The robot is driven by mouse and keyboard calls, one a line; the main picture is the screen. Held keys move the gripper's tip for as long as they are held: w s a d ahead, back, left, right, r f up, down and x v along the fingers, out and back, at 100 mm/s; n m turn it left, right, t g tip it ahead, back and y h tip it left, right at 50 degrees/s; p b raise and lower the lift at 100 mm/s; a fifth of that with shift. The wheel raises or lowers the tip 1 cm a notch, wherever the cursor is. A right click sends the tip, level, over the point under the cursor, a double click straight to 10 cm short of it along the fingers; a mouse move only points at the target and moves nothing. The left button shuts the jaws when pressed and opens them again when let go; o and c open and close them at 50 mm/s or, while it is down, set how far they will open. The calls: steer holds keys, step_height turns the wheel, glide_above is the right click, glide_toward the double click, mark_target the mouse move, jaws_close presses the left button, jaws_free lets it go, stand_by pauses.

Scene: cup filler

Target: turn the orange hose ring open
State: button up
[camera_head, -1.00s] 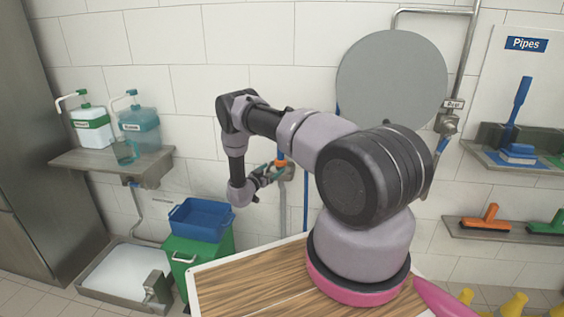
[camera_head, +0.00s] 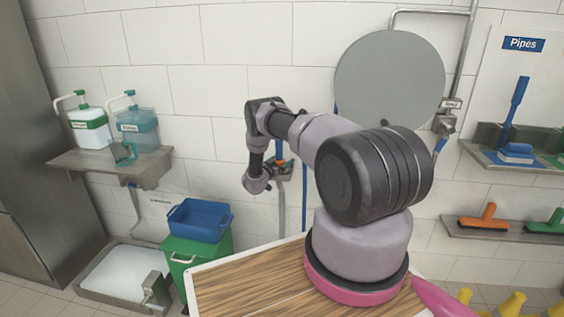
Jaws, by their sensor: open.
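The orange hose ring (camera_head: 281,162) shows as a small patch of orange at the wall fitting, under a blue hose piece (camera_head: 279,148). My gripper (camera_head: 279,171) is right at the ring in this view, at the end of my bent arm. Its jaws are open. The fingers are small and partly hidden by my wrist, so I cannot tell whether they are around the ring, touching it or just in front of it.
A round grey disc (camera_head: 389,80) hangs on the wall at the right. A blue crate (camera_head: 200,220) sits on a green bin (camera_head: 198,252) at lower left. A shelf (camera_head: 112,166) holds two dispenser bottles. A blue hose (camera_head: 305,190) runs down the wall beside my arm.

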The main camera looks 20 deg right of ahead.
steer(key=c, duration=1.4)
steer(key=shift+o, duration=0.2)
steer(key=n+t+y, duration=0.2)
steer(key=t+y, duration=0.1)
steer(key=n+t+y, duration=0.1)
steer(key=n, duration=0.1)
steer(key=shift+w+a+t+y, duration=0.3)
steer(key=shift+a+y, duration=0.05)
steer(key=shift+y, duration=0.05)
steer(key=shift+w+a+n+t+y, duration=0.1)
steer(key=shift+a+n+t+y, duration=0.1)
steer(key=shift+n+t+y, duration=0.6)
steer(key=shift+w+a+n+t+y, duration=0.15)
steer(key=shift+n+t+y, duration=0.15)
steer(key=shift+n+y, duration=1)
steer(key=shift+y, duration=0.4)
